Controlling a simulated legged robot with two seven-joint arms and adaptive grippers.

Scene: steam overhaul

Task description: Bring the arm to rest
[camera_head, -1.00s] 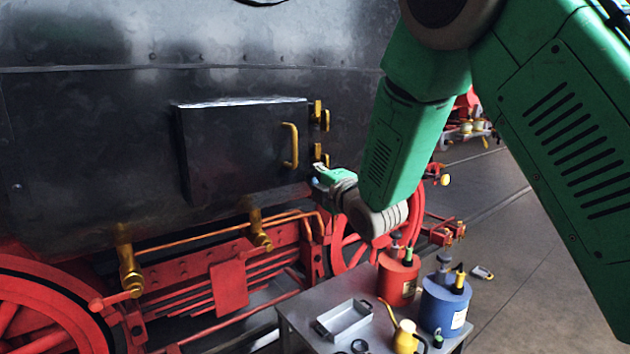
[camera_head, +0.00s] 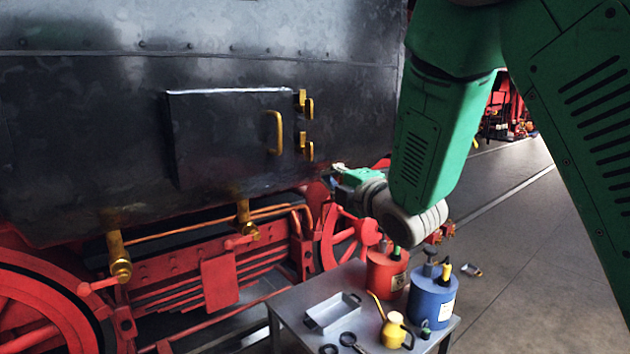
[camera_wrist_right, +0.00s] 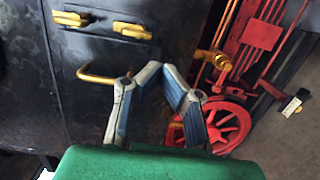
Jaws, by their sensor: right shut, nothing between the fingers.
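My right arm (camera_head: 425,150) is green and comes in from the upper right in the head view. Its right gripper (camera_head: 338,170) is small there, partly hidden by the wrist, right of the black locomotive door (camera_head: 225,140) and apart from it. In the right wrist view, the right gripper (camera_wrist_right: 160,75) has blue-grey fingers and is shut with nothing held. The door's brass handle (camera_head: 275,132) also shows behind the fingers in the wrist view (camera_wrist_right: 98,76). The door lies against the black locomotive side. My left gripper is not in view.
Below the gripper stands a grey table (camera_head: 285,305) with a metal tray (camera_head: 333,313), a red can (camera_head: 385,272), a blue can (camera_head: 432,300) and a yellow oil can (camera_head: 394,330). Red wheels (camera_head: 40,300) line the locomotive. Floor (camera_head: 530,270) at the right is open.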

